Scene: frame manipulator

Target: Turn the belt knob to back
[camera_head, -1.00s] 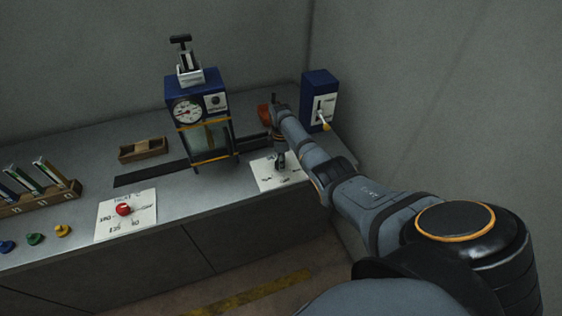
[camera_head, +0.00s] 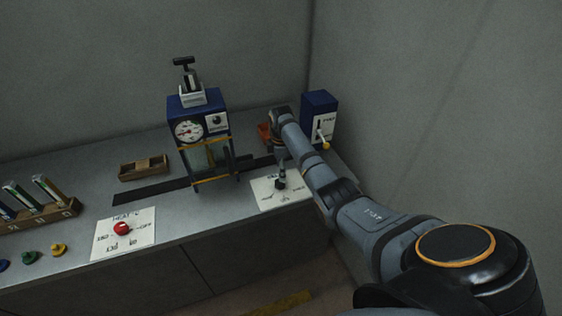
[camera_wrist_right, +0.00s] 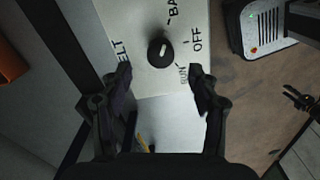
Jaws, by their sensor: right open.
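The belt knob (camera_wrist_right: 160,50) is a small round dark knob with a short white mark. It sits on a white plate (camera_wrist_right: 140,20) lettered BELT, BACK, OFF and RUN, partly cut off. The mark slants towards the upper right; I cannot tell exactly which label it marks. My right gripper (camera_wrist_right: 160,72) is open and empty, its fingertips apart on either side below the knob in the wrist view, not closed on it. In the head view the right gripper (camera_head: 281,170) is over the plate (camera_head: 296,193). My left gripper is not in view.
The blue machine with a gauge (camera_head: 189,131) stands behind the plate. A blue box with a yellow-tipped lever (camera_head: 326,145) stands at the right. A red heat knob (camera_head: 122,229) is on another plate left. A wooden tray (camera_head: 145,168) lies behind it.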

